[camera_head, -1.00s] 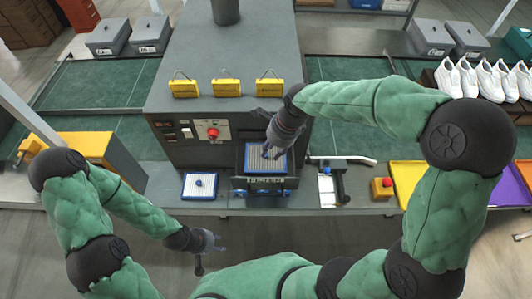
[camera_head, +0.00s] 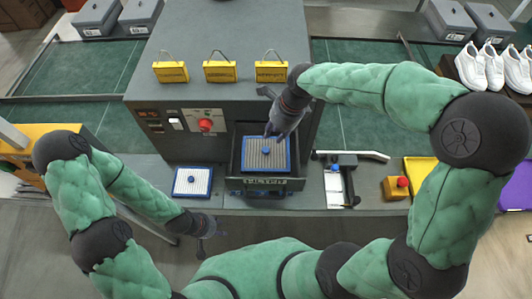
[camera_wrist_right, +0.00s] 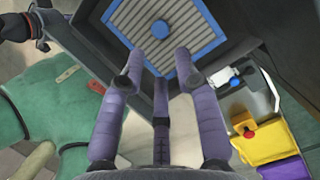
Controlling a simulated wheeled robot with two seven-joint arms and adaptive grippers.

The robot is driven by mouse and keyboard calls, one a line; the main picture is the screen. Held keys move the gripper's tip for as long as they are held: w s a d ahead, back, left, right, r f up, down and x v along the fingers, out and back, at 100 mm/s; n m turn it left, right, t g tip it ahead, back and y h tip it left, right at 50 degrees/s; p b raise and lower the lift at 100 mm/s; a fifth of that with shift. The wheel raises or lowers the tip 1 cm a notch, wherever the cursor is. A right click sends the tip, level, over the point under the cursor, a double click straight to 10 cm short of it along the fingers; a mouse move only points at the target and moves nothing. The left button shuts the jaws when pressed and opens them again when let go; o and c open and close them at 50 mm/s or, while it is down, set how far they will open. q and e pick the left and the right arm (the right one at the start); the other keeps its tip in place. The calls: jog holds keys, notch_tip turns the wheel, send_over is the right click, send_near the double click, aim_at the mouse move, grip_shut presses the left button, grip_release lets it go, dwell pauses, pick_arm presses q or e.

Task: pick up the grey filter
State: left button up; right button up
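A greyish ribbed filter (camera_head: 251,157) with a blue frame and a blue centre knob lies in the open drawer (camera_head: 236,183) of the dark machine. In the right wrist view the filter (camera_wrist_right: 145,12) shows beyond my fingertips. My right gripper (camera_head: 272,132) is above the filter's back edge. Its fingers (camera_wrist_right: 160,65) are spread, with nothing between them and apart from the knob. A whiter filter (camera_head: 184,187) with a blue frame and knob lies on the bench left of the drawer. My left gripper (camera_head: 212,228) hangs in front of the bench edge; its fingers are too small to read.
The machine (camera_head: 220,40) carries several yellow tags (camera_head: 221,72) and a red button (camera_head: 206,125). Right of the drawer are a dark device (camera_head: 347,180) with a pale bar and a yellow box (camera_head: 395,189) with a red button. A yellow tray (camera_head: 420,168) lies further right.

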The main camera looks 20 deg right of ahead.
aim_at(266, 149)
jog(key=b+x, duration=0.1)
jog(key=x, duration=0.9)
jog(key=shift+s, duration=0.15)
grip_shut()
